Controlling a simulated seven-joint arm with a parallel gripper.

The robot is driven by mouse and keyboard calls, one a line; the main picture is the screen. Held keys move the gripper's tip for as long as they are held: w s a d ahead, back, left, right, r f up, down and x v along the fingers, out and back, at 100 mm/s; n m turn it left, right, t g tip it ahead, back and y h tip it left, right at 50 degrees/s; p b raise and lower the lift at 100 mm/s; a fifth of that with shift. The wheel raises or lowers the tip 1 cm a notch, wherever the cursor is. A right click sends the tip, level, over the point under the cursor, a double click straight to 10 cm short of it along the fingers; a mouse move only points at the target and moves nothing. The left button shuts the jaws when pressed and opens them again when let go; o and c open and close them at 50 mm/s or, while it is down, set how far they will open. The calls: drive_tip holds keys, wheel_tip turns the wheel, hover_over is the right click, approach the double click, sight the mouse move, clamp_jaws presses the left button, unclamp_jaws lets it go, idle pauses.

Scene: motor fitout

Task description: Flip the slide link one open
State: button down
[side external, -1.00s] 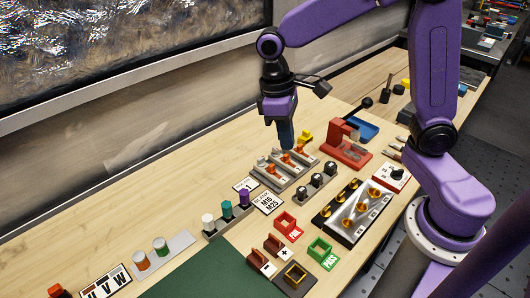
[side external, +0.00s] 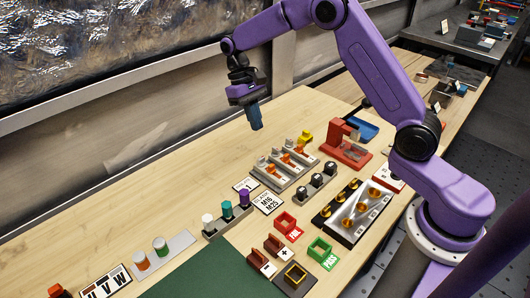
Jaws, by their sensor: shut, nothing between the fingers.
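The slide links are orange-red levers on a grey block (side external: 277,186) near the middle of the bench. Three show in a slanting row: a near-left one (side external: 272,169), a middle one (side external: 286,158) and a far-right one (side external: 299,148). Which is link one, and whether each is open, I cannot tell at this size. My gripper (side external: 256,126) points down in the air, up and to the left of the block, apart from it. Its dark fingers are shut and empty.
Three black knobs (side external: 316,180) stand on a block just right of the links. White, teal and purple pegs (side external: 227,211) stand nearer. The bench (side external: 190,195) left of the links is bare.

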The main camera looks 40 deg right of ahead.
drive_tip(key=shift+f, duration=0.1)
approach(279, 175)
drive_tip(key=f, duration=0.1)
drive_tip(key=w+f, duration=0.1)
drive_tip(key=f, duration=0.2)
drive_tip(key=shift+w+f, duration=0.1)
drive_tip(key=shift+w, duration=0.25)
idle(0.3)
drive_tip(key=shift+s, duration=1.65)
drive_tip(key=v, duration=1)
